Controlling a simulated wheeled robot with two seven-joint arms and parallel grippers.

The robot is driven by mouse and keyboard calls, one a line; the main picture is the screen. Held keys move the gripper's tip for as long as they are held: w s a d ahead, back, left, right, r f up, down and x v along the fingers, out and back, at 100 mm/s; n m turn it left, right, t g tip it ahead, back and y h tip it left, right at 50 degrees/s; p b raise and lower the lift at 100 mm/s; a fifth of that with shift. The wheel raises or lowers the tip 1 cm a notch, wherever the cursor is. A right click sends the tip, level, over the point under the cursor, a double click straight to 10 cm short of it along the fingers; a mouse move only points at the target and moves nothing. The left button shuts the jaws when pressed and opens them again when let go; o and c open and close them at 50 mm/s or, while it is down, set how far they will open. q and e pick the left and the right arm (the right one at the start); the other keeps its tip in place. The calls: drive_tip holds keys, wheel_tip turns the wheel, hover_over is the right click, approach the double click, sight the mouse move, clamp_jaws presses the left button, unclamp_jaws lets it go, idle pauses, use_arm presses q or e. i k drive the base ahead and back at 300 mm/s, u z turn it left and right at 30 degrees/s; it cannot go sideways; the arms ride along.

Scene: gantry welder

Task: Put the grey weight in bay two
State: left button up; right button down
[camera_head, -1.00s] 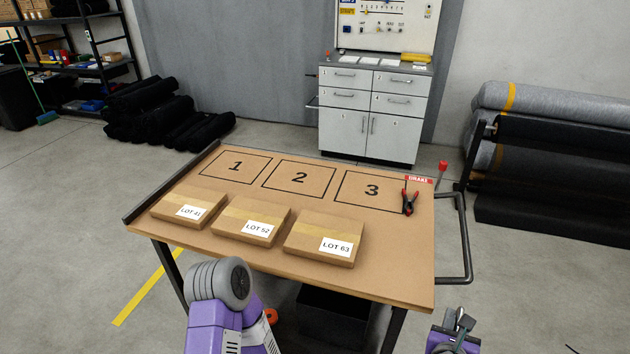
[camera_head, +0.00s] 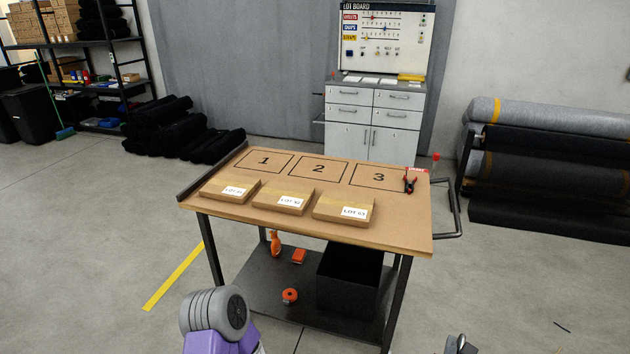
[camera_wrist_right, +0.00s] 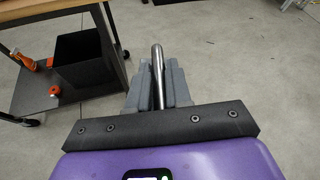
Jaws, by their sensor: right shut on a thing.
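Bay two is the black outlined square marked 2 (camera_head: 301,172) on the cart top, between bay 1 (camera_head: 251,165) and bay 3 (camera_head: 364,184). All three outlines look empty. My right gripper (camera_wrist_right: 158,92) is shut on a shiny grey metal piece (camera_wrist_right: 158,70), slim and rounded, held over open floor right of the cart. I cannot tell from its shape whether it is the whole grey weight. In the head view the right gripper (camera_head: 461,346) shows only at the bottom edge. No other grey weight is seen. My left gripper is out of view.
The cart top (camera_head: 400,236) carries flat boxes LOT 41 (camera_head: 215,192), LOT 52 (camera_head: 270,203) and LOT 63 (camera_head: 330,214) in front of the bays. A red-black clamp (camera_head: 410,184) sits at bay 3's right. A handle (camera_head: 459,215) juts right. A black bin (camera_head: 350,277) stands below.

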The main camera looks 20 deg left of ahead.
sight(324, 172)
drive_tip(key=u, duration=1.3)
drive_tip(key=i, duration=1.15)
drive_tip(key=z, duration=0.25)
